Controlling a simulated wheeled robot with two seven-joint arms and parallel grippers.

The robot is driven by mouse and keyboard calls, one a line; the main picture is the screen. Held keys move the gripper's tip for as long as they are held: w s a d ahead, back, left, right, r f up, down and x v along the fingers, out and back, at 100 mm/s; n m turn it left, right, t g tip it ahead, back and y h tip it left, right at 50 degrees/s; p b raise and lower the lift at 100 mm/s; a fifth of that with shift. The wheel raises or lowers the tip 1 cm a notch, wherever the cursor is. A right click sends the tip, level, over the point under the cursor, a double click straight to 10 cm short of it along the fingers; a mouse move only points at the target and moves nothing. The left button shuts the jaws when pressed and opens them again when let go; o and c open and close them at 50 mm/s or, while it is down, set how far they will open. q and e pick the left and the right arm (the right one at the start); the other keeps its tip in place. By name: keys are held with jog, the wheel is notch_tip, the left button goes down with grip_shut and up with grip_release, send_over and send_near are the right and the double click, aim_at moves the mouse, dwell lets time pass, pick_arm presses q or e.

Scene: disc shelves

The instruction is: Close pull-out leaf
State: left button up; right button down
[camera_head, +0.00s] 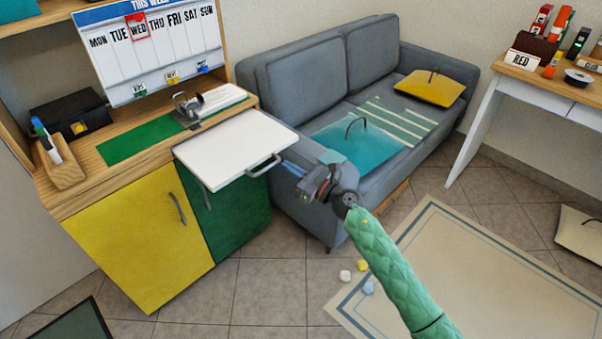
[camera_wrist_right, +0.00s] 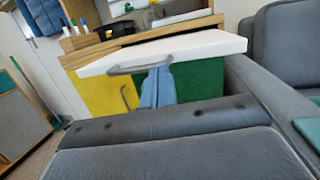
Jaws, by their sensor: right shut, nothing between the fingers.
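The white pull-out leaf (camera_head: 232,143) sticks out from the cabinet's top, above the green door. A grey bar handle (camera_head: 264,167) is on its front edge. The leaf (camera_wrist_right: 175,48) and its handle (camera_wrist_right: 150,66) also show in the right wrist view. My right gripper (camera_head: 290,168) is just right of the handle, in front of the leaf. Its blue fingers (camera_wrist_right: 157,88) are together and empty, pointing at the leaf's front edge. In the wrist view they overlap the area below the handle; I cannot tell if they touch. My left gripper is not in view.
The grey sofa (camera_head: 330,75) stands right of the cabinet, its armrest close to my right gripper. The cabinet has a yellow door (camera_head: 140,235) and a green door (camera_head: 235,215). Small blocks (camera_head: 345,276) lie on the floor by the rug (camera_head: 480,270).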

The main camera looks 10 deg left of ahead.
jog(key=shift+w+a, duration=0.15)
jog(key=shift+a, duration=0.1)
